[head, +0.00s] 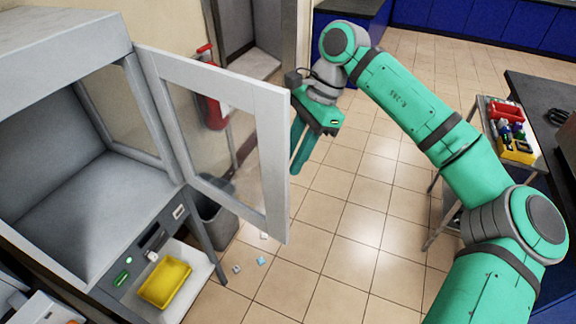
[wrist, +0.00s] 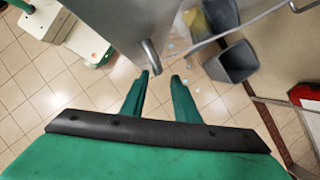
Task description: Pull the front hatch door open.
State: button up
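The front hatch door (head: 270,150), a white frame with a clear pane, stands swung wide open from the grey cabinet (head: 70,50). The cabinet's inside is exposed and looks empty. My gripper (head: 297,168) is just right of the door's free edge, fingers pointing down. In the wrist view, my gripper (wrist: 161,77) has its two green fingers apart with nothing between them. A metal handle (wrist: 151,56) on the grey door panel (wrist: 118,22) lies just beyond the fingertips and appears clear of them. The handle is hidden in the head view.
A yellow tray (head: 165,281) sits on a shelf below the cabinet opening. A grey bin (head: 213,222) and small litter are on the floor below the door. A red extinguisher (head: 212,108) is behind it. A cart (head: 520,150) stands right; the tiled floor between is clear.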

jog(key=v, duration=0.7)
jog(key=shift+a, duration=0.15)
